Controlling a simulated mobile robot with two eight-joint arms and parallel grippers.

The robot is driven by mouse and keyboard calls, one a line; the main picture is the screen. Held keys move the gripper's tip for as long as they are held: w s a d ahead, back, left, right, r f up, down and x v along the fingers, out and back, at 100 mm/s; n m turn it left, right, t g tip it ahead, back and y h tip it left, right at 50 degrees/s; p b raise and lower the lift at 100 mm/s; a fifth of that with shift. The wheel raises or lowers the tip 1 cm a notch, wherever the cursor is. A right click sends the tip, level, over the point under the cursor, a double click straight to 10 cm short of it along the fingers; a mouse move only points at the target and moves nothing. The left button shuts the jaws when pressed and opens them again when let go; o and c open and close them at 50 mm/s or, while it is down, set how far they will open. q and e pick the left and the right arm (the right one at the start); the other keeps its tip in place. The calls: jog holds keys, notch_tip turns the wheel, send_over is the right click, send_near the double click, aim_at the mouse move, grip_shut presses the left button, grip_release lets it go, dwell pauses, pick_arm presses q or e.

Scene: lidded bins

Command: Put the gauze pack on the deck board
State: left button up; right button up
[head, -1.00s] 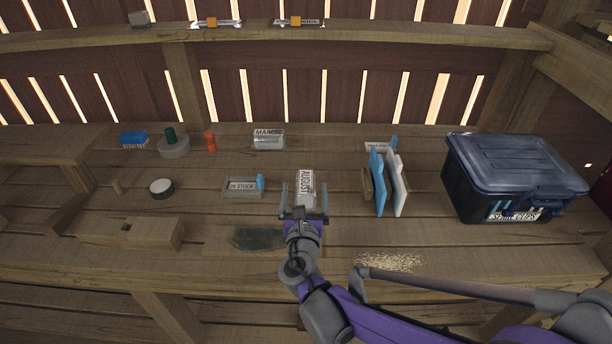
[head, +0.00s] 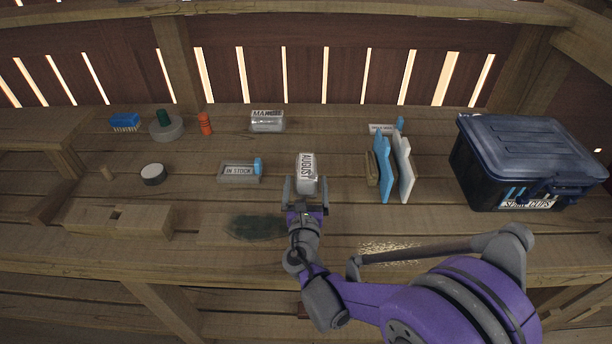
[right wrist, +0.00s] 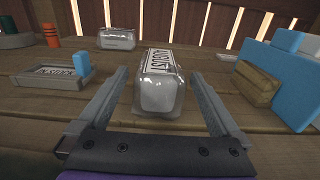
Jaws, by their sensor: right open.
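A clear wrapped pack with white contents and an AUGUST label (head: 307,173), which I take for the gauze pack, lies on the plank surface (head: 330,215), apparently the deck board. My right gripper (head: 306,190) is open at its near end. In the right wrist view, the same pack (right wrist: 160,92) sits between the open fingers (right wrist: 160,90), with gaps on both sides. A similar clear pack (head: 267,122) with a partly readable label lies farther back; it also shows in the right wrist view (right wrist: 117,39). My left gripper is not in view.
An IN STOCK tray (head: 239,172) lies left of the gripper. Upright blue (head: 383,170) and white (head: 404,165) panels stand to the right, beside a dark lidded bin (head: 520,160). A dark green patch (head: 255,227) lies at the front. A wooden block (head: 120,218) stands front left.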

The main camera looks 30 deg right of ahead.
aim_at(306, 167)
jog(key=x, duration=0.6)
jog(key=shift+s+a+r, duration=0.1)
jog(key=c, duration=1.5)
